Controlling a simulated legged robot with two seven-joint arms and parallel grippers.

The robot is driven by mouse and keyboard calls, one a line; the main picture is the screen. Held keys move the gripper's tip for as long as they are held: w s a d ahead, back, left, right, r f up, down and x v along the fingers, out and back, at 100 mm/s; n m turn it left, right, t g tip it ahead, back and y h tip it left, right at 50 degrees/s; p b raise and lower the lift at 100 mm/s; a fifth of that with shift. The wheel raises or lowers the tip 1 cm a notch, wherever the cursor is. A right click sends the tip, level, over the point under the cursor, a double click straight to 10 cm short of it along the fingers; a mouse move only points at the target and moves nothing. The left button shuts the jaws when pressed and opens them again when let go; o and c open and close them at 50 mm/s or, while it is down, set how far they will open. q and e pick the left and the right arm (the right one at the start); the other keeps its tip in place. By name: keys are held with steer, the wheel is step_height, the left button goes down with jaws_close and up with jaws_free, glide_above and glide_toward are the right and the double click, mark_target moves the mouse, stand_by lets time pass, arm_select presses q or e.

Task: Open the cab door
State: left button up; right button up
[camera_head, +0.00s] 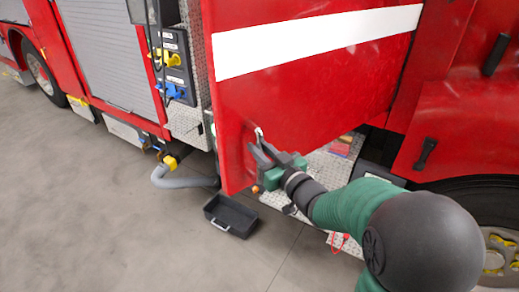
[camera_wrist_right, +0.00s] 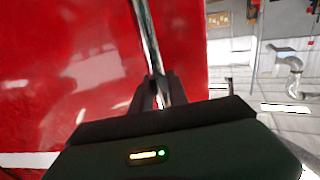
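The red cab door (camera_head: 310,95) with a white stripe fills the middle of the head view. Its lower left corner stands out over the floor, and step plates show below it, so it looks swung partly out from the cab. The metal door handle (camera_head: 259,134) is near the door's lower left edge. My right gripper (camera_head: 262,152) is at the handle. In the right wrist view the chrome handle (camera_wrist_right: 146,35) runs down between the dark fingers (camera_wrist_right: 160,92), which look closed around it. My left gripper is in neither view.
A black tray (camera_head: 231,215) lies on the floor below the door. A grey hose (camera_head: 178,180) hangs from the truck to its left. The front wheel (camera_head: 497,240) is at right. The grey floor (camera_head: 90,215) at left is clear.

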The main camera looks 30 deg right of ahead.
steer(key=o, duration=0.4)
steer(key=shift+d+r, duration=0.1)
steer(key=shift+r, duration=0.05)
steer(key=shift+o, duration=0.2)
steer(key=shift+s, duration=0.1)
steer(key=s+b, duration=0.6)
steer(key=s, duration=0.1)
steer(key=shift+s, duration=0.25)
steer(key=shift+w+f, duration=0.15)
steer(key=shift+f, duration=0.05)
steer(key=shift+d, duration=0.1)
